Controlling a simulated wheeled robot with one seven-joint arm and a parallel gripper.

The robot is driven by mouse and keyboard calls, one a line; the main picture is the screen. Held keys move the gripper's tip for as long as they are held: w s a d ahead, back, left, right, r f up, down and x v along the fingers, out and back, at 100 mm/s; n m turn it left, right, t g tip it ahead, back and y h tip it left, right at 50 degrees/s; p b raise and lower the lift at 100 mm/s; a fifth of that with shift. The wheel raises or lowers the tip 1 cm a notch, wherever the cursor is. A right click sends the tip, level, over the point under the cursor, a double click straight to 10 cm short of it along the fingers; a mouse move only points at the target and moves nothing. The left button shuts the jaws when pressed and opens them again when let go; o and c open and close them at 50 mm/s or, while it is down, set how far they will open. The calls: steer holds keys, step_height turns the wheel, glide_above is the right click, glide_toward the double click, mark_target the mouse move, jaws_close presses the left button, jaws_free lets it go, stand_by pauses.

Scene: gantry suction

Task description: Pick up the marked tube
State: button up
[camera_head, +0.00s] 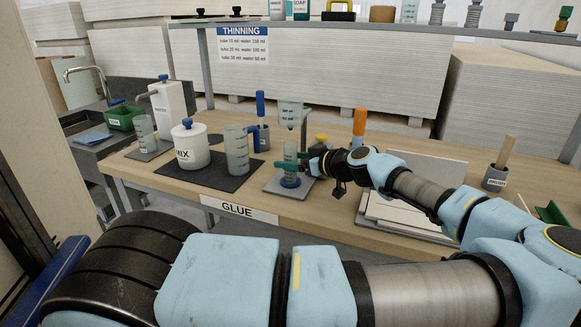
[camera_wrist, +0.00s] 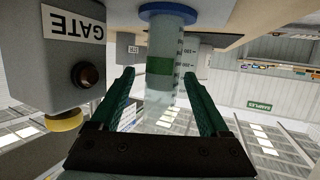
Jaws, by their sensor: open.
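The marked tube (camera_head: 290,172) is clear and graduated, with a blue base. It stands upright on a small grey plate at the front of the bench. The wrist view shows the tube (camera_wrist: 161,45) upside down, with a green band around it. My gripper (camera_wrist: 158,78) is open, with one green finger on each side of the tube and visible gaps between. In the head view my gripper (camera_head: 291,160) reaches in from the right and partly hides the tube.
A clear graduated vessel (camera_head: 290,113) hangs just above the tube. A GATE box (camera_wrist: 72,60) with a yellow knob stands close beside my gripper. A white MIX pot (camera_head: 190,148) and a graduated beaker (camera_head: 237,152) stand on a dark mat to the left. White boards (camera_head: 410,212) lie to the right.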

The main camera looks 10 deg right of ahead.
mark_target(283, 177)
steer(key=x, duration=0.1)
steer(key=p+x, duration=0.1)
steer(key=shift+w+a+r, duration=0.15)
steer(key=shift+w+a, duration=0.05)
steer(key=shift+a, duration=0.1)
steer(key=shift+w+a+f, duration=0.25)
steer(key=shift+w+f, duration=0.05)
steer(key=shift+w, duration=0.05)
jaws_close()
